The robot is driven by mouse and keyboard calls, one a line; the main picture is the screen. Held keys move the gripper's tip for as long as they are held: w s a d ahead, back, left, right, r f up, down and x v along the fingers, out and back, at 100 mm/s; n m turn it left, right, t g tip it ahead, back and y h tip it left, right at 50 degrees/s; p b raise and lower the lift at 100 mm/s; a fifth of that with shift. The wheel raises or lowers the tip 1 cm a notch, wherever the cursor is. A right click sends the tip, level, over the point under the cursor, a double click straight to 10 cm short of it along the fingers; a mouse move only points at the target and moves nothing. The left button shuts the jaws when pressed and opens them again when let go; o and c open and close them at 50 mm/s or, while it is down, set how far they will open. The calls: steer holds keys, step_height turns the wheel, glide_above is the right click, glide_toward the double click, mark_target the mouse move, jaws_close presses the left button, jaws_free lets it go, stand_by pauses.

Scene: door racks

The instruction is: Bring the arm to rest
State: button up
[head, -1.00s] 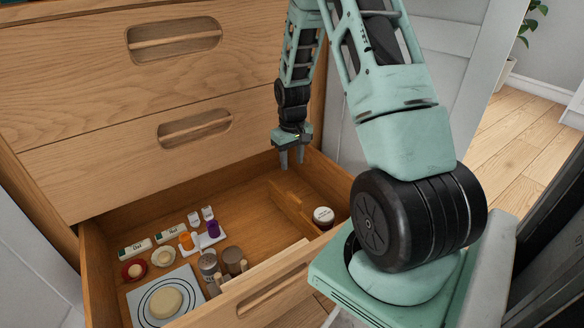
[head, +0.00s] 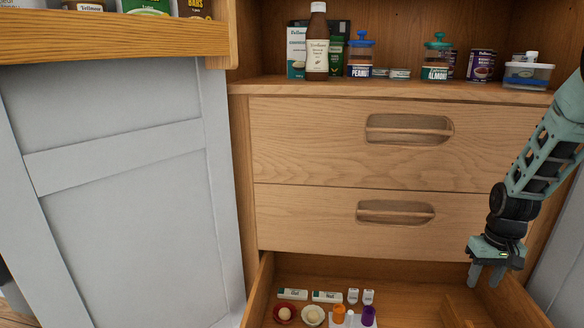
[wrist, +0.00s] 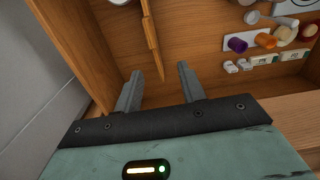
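My gripper (head: 487,275) hangs at the right of the head view, above the right part of the open bottom drawer (head: 400,296). Its two fingers are spread apart with nothing between them. The wrist view also shows my gripper (wrist: 157,88) open and empty, with the wooden drawer floor and a thin divider (wrist: 152,42) beyond the fingertips. My arm comes in from the right edge of the head view.
The drawer holds small boxes (head: 327,296), a red bowl (head: 285,313), an orange cup (head: 339,313) and a purple cup (head: 368,315). Two shut drawers (head: 340,145) lie above. A shelf holds a bottle (head: 317,45) and jars (head: 437,58). A grey door (head: 120,190) stands left.

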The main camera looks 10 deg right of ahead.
steer(key=s+a+r+n, duration=0.1)
steer(key=a+r+n, duration=0.15)
steer(key=a, duration=0.65)
steer(key=s+a+r+n+y, duration=0.1)
steer(key=a+r, duration=0.3)
steer(key=a, duration=0.5)
steer(key=s+a+r+n, duration=0.15)
steer(key=a+r, duration=0.25)
steer(key=a, duration=0.5)
steer(key=s+a+r+n, duration=0.2)
steer(key=s+a+n, duration=0.1)
steer(key=s+a, duration=0.4)
steer(key=s+a+r+n, duration=0.2)
steer(key=s+a, duration=0.3)
steer(key=s, duration=0.5)
step_height(320, 180, up, 36)
steer(key=p, duration=3.5)
steer(key=shift+s+a+n+p, duration=0.2)
steer(key=shift+s+n+p, duration=0.05)
steer(key=shift+n+p, duration=0.1)
steer(key=shift+f, duration=0.1)
